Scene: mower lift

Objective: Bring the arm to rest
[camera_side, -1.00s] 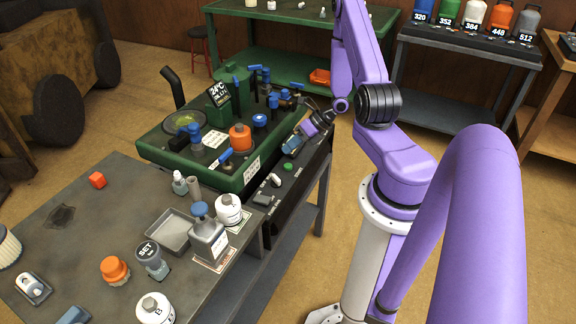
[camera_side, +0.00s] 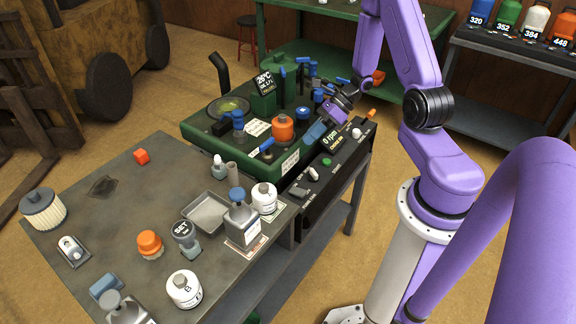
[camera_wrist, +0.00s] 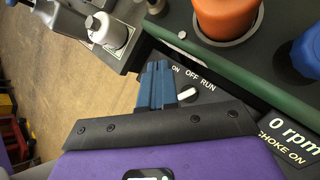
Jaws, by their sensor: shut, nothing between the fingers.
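My gripper (camera_side: 314,132) has blue fingers and hangs from the purple arm, over the edge between the green machine and the dark control panel. In the wrist view its fingers (camera_wrist: 156,84) are together with nothing between them. The panel (camera_side: 338,158) carries a green button (camera_side: 327,161) and a readout (camera_side: 330,141) of 0 rpm. In the wrist view, the fingertips appear close to a knob (camera_wrist: 187,94) marked OFF and RUN; I cannot tell whether they touch it. The arm stands bent at its elbow (camera_side: 428,107).
The green machine (camera_side: 190,128) holds an orange cap (camera_side: 283,128), blue-handled fittings and a display (camera_side: 264,82) reading 26°C. The grey bench (camera_side: 110,215) at left holds bottles, a tray (camera_side: 207,212) and an orange knob (camera_side: 149,243). Open floor lies right of the panel.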

